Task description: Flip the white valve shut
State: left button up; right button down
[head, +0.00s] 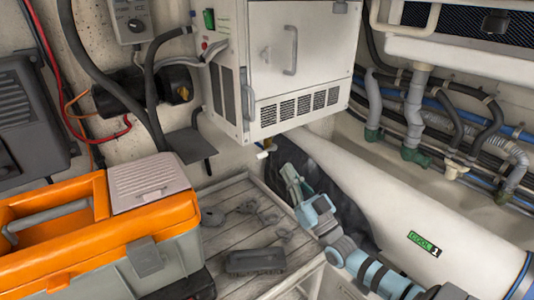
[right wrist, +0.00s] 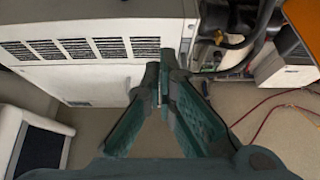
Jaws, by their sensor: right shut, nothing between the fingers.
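I cannot make out the valve clearly there. My left gripper is not in view.
The white cabinet (head: 300,60) hangs above my right gripper. An orange and grey toolbox (head: 70,240) stands at left on the slatted bench (head: 235,205). A large white cylinder (head: 400,215) lies at right. Pipes and hoses (head: 440,115) line the right wall.

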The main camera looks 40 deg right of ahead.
notch_tip(320, 180, up, 5)
send_over(267, 155)
jog(key=s+a, duration=0.2)
jog(key=s, duration=0.1)
jog(key=shift+w+d+f+b, duration=0.15)
jog(key=shift+d+b, duration=0.05)
jog(key=shift+b, duration=0.2)
notch_tip(267, 155, down, 3)
jog(key=shift+f+b, duration=0.1)
jog(key=shift+b, duration=0.45)
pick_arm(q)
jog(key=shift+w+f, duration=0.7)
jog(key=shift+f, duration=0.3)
pick_arm(e)
jog(key=shift+w+f, duration=0.3)
jog(key=shift+f, duration=0.15)
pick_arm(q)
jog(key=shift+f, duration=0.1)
pick_arm(e)
jog(key=shift+s, duration=0.1)
pick_arm(q)
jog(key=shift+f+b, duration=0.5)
jog(key=shift+b, duration=0.1)
pick_arm(e)
jog(key=shift+f+n+y, duration=0.2)
jog(key=shift+n+y, duration=0.2)
jog(key=shift+n, duration=0.2)
